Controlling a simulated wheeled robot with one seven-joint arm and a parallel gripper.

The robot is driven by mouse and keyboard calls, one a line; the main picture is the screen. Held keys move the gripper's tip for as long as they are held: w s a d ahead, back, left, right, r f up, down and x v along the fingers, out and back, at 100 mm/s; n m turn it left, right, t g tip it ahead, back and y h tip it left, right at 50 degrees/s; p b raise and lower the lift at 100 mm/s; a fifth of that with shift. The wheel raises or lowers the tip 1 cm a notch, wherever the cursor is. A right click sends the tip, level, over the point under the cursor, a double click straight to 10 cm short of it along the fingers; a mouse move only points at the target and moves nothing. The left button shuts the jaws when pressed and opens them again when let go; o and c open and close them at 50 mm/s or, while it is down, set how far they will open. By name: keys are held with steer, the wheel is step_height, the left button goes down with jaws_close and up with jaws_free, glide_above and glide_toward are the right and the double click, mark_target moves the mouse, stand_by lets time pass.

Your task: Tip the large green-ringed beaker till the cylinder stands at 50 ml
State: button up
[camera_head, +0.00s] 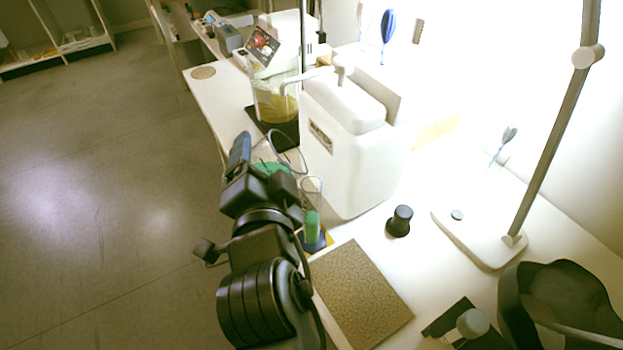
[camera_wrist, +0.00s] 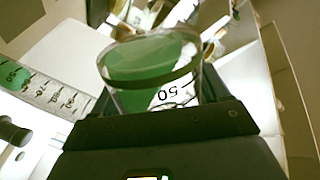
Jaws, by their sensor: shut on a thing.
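My gripper (camera_head: 262,172) is shut on a clear beaker (camera_head: 289,152) holding green liquid, above the bench's left edge. The beaker leans right, its mouth near and a little above the top of the cylinder. The wrist view shows the beaker (camera_wrist: 150,92) close up, with green liquid and an upside-down "50" on its wall. The clear cylinder (camera_head: 313,195) stands upright on a dark blue base, with green liquid in its lower part. Its printed scale shows in the wrist view (camera_wrist: 48,92); I cannot read the level. I cannot make out a stream.
A white canister with a tap (camera_head: 345,140) stands right behind the cylinder. A large vessel of yellowish liquid (camera_head: 275,105) is further back.

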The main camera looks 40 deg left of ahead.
steer(key=shift+s+a+f+n+b, duration=0.1)
steer(key=shift+f+n+b, duration=0.2)
steer(key=shift+f+b, duration=0.2)
steer(key=shift+s+a+f+n+b, duration=0.1)
steer(key=shift+f+n+b, duration=0.2)
steer(key=shift+f+b, duration=0.15)
steer(key=f+n+b, duration=0.2)
steer(key=b, duration=0.1)
steer(key=s+a+f+n+t+b, duration=0.1)
steer(key=shift+f+n, duration=0.3)
steer(key=shift+f, duration=0.05)
steer(key=shift+s+f+n+b, duration=0.1)
steer(key=shift+n+b, duration=0.2)
steer(key=shift+b, duration=0.05)
steer(key=n+b, duration=0.1)
steer(key=s+a+f+n, duration=0.1)
steer(key=n+b, duration=0.1)
steer(key=n, duration=0.1)
steer(key=shift+s+a+f+t+b, duration=0.25)
steer(key=shift+s+f+t+b, duration=0.05)
steer(key=shift+s+b, duration=0.05)
